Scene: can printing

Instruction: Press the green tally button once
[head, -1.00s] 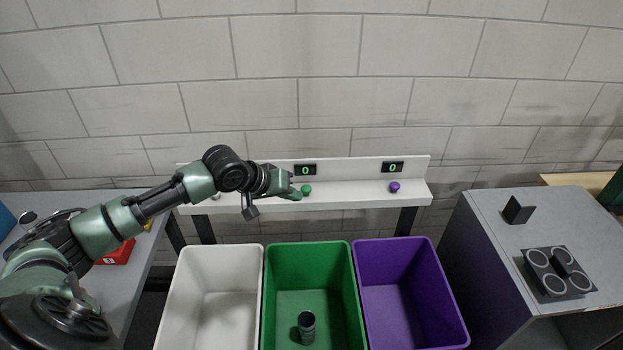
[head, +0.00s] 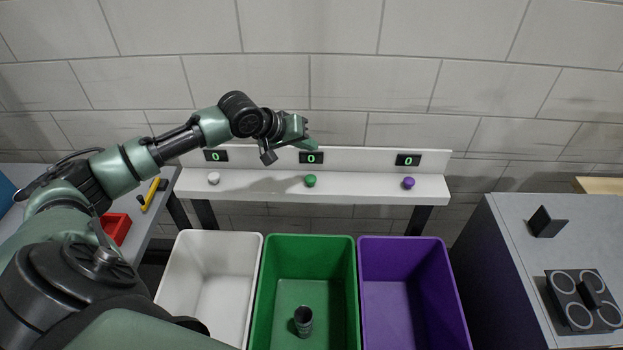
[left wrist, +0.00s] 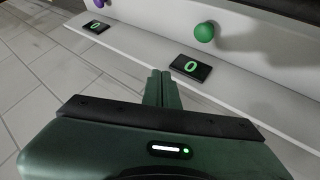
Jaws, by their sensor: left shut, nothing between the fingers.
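The green tally button (head: 310,181) is a round knob on the white shelf (head: 260,193); it also shows in the left wrist view (left wrist: 204,32). Its display (head: 311,158) reads 0, as it does in the left wrist view (left wrist: 190,67). My left gripper (head: 310,141) is shut and empty. In the head view it appears above the green button and its display, with a visible gap to the button. Its closed fingers show in the left wrist view (left wrist: 160,78), also apart from the button. My right gripper is not in view.
A white button (head: 213,178) and a purple button (head: 408,183) flank the green one; their displays read 0. White (head: 262,245), green (head: 351,270) and purple (head: 445,270) bins stand in front. A dark can (head: 303,321) stands in the green bin. A grey cabinet (head: 510,230) is at right.

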